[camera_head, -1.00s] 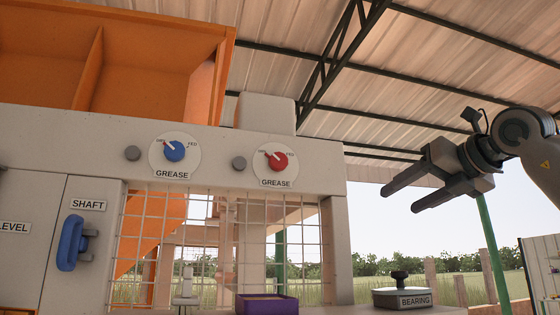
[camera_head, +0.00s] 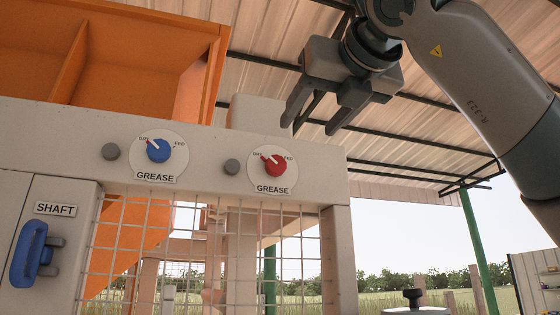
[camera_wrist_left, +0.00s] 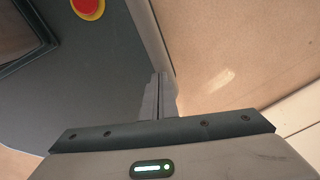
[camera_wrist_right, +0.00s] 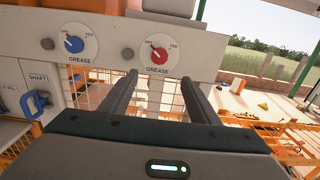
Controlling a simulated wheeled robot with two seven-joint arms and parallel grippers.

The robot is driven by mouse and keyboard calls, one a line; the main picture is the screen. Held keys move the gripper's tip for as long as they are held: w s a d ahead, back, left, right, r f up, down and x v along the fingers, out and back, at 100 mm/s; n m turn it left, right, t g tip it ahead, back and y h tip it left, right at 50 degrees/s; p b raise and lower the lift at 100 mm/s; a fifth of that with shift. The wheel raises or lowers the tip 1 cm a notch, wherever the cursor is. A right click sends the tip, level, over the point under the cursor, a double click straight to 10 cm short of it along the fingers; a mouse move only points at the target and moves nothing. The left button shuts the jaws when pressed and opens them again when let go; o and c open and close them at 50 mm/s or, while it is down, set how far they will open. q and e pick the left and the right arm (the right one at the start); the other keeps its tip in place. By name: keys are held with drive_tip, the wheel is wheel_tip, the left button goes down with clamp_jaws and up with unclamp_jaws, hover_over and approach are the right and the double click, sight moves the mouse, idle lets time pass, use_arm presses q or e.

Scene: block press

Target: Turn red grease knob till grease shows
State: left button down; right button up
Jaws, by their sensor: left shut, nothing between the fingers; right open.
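The red grease knob (camera_head: 275,164) sits on a white round dial on the press's beam, above a GREASE label. Its pointer is toward the DRY mark at upper left. It also shows in the right wrist view (camera_wrist_right: 159,56), ahead of the fingers. A grey round nipple (camera_head: 232,167) is left of the dial. My right gripper (camera_head: 316,122) is open and empty, above and right of the red knob, apart from it. My left gripper (camera_wrist_left: 160,97) is shut and empty in the left wrist view; it is not in the head view.
A blue grease knob (camera_head: 158,150) on a similar dial is left of the red one. A wire mesh guard (camera_head: 200,250) hangs below the beam. A blue handle (camera_head: 29,253) is by the SHAFT label. An orange hopper (camera_head: 130,60) stands above.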

use_arm(q)
wheel_tip(320, 180, up, 9)
drive_tip(key=w+p, duration=0.1)
drive_tip(key=p, duration=0.7)
drive_tip(key=shift+w+a+p, duration=0.2)
drive_tip(key=shift+w+p, duration=0.05)
drive_tip(key=shift+p, duration=0.15)
use_arm(e)
approach(277, 164)
drive_tip(key=x, duration=0.8)
drive_tip(key=shift+w, duration=0.1)
use_arm(q)
drive_tip(key=shift+f, duration=0.1)
use_arm(e)
drive_tip(key=c, duration=1.1)
